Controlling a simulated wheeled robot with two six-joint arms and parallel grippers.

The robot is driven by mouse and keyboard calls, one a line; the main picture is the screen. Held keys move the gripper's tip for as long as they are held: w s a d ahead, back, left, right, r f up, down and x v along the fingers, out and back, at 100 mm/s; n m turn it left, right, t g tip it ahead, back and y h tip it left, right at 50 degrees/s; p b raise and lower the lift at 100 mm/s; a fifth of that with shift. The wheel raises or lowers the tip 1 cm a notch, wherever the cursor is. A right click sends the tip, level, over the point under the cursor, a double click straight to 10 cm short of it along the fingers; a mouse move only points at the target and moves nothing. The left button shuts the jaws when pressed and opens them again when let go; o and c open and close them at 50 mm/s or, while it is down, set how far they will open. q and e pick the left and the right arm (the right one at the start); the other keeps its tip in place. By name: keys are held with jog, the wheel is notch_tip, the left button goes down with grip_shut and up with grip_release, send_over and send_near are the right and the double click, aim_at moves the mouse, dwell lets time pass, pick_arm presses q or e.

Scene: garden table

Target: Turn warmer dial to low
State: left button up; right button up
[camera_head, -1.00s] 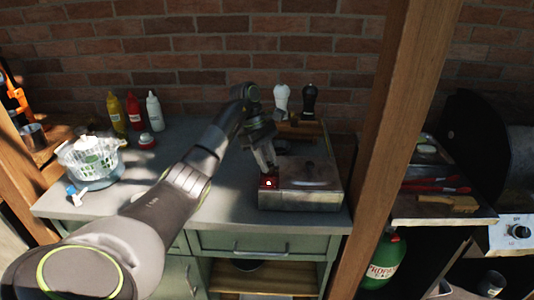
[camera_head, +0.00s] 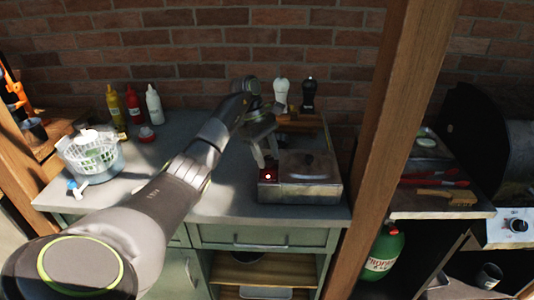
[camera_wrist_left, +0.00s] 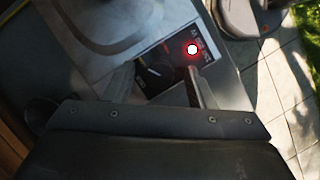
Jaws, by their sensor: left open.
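The food warmer (camera_head: 318,191) is a low metal box with a lid, near the right end of the counter. Its dark control panel at the front left carries a lit red lamp (camera_wrist_left: 192,49), which also shows as a small glow in the head view. The black dial (camera_wrist_left: 157,73) is on this panel beside the lamp. My left gripper (camera_head: 266,158) is open just above the panel. In the left wrist view, its fingers (camera_wrist_left: 159,79) stand on either side of the dial; I cannot tell whether they touch it. The dial's setting is not legible.
Two shakers, white (camera_head: 281,92) and black (camera_head: 308,95), stand behind the warmer. Several sauce bottles (camera_head: 133,106) and a salad spinner (camera_head: 92,155) are at the left. A wooden post (camera_head: 385,150) rises right of the counter. The counter's middle is clear beneath my arm.

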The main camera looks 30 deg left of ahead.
pick_arm(q)
jog(key=shift+r, duration=0.1)
jog(key=p+v, duration=1.2)
jog(key=v, duration=0.5)
jog(key=shift+p, duration=0.3)
jog(key=shift+r, duration=0.1)
